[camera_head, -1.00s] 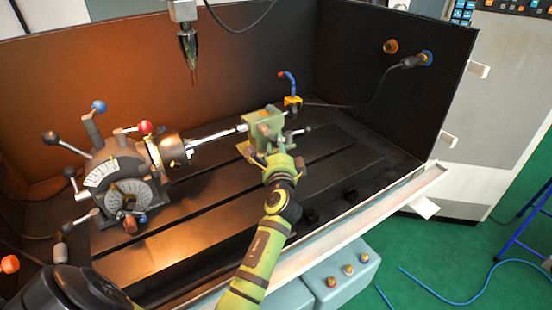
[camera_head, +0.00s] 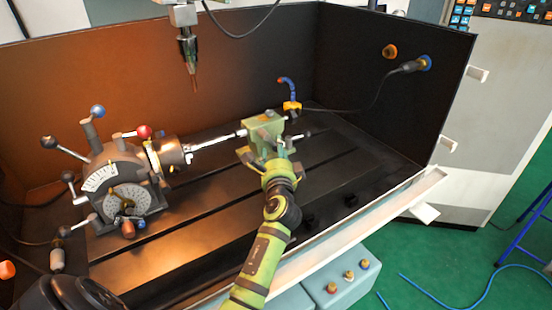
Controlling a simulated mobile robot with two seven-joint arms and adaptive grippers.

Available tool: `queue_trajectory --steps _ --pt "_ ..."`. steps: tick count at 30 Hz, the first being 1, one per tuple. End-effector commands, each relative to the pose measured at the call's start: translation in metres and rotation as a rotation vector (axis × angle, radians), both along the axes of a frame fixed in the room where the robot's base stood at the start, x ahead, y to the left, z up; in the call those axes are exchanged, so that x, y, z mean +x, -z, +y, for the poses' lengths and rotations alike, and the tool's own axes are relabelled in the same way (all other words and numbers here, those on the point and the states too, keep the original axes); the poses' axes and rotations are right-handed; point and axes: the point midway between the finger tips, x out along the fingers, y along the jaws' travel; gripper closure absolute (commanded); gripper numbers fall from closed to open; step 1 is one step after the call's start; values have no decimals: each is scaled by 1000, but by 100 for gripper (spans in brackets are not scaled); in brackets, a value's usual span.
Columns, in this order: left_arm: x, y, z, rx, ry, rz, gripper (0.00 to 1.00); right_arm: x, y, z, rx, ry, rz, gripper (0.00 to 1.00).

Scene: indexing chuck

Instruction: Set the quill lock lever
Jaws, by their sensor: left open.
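The green tailstock (camera_head: 263,126) stands on the dark slotted bed, and a bright quill rod (camera_head: 218,139) runs left from it towards the chuck (camera_head: 168,153). A small lever with a dark knob (camera_head: 305,134) sticks out at the tailstock's right side; I cannot tell for sure that it is the quill lock lever. My left gripper (camera_head: 262,158), on the green arm, is open just in front of the tailstock, at its lower face. The gripper hides part of the tailstock's base, and I cannot tell whether it touches. My right gripper is not in view.
A grey indexing head (camera_head: 120,178) with dials and several knobbed levers stands left. A spindle with a tool (camera_head: 187,50) hangs above. A blue coolant nozzle (camera_head: 287,88) stands behind the tailstock. The black enclosure wall (camera_head: 350,85) closes the back; the front bed is mostly clear.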

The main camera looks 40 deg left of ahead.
Motion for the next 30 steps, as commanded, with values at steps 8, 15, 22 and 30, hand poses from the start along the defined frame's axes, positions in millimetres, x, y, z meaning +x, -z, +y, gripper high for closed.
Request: queue_trajectory --steps 8,15,22,30 --pt "-39 3 -30 -3 0 2 47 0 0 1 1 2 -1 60" --pt "-77 2 -57 -2 -2 1 47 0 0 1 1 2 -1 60" --pt "-93 1 -69 -1 -4 -3 47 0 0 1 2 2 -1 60" --pt "-94 1 -70 1 -4 -3 47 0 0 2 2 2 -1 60"
